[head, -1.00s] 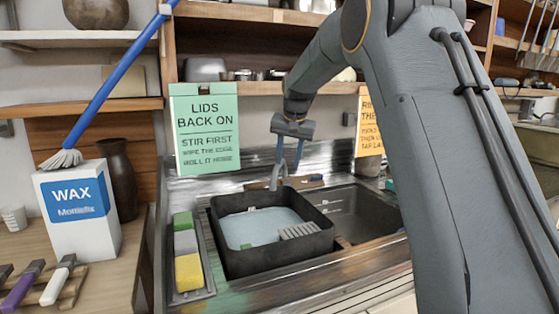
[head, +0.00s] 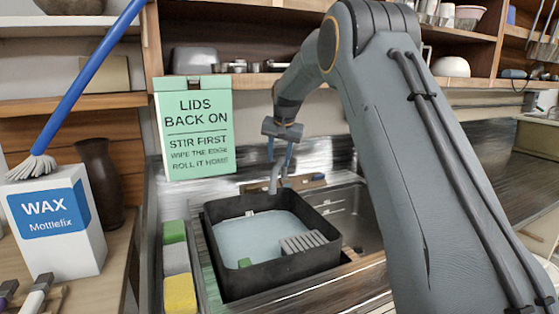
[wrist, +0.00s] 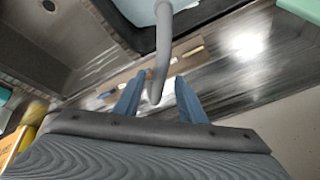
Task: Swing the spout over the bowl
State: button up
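The grey spout (head: 274,179) hangs at the far rim of a black washing-up bowl (head: 228,279), towards its right end. I cannot tell whether its tip is inside the rim. The bowl holds pale blue water, a grey ribbed item and small green bits. My gripper (head: 281,160) is at the spout, fingers pointing down. In the wrist view the spout (wrist: 163,42) passes between the two blue fingers of my gripper (wrist: 158,95). The fingers are apart with a visible gap, wider on the right; the left finger is close to the spout.
The bowl sits by the right-hand sink basin (head: 350,215). A green sign (head: 197,130) stands behind at left. Sponges (head: 177,262) lie in a tray left of the bowl. A wax box (head: 58,225) stands at far left. Shelves (head: 250,82) run above.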

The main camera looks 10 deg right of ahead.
jog(key=shift+x, duration=1.1)
grip_shut()
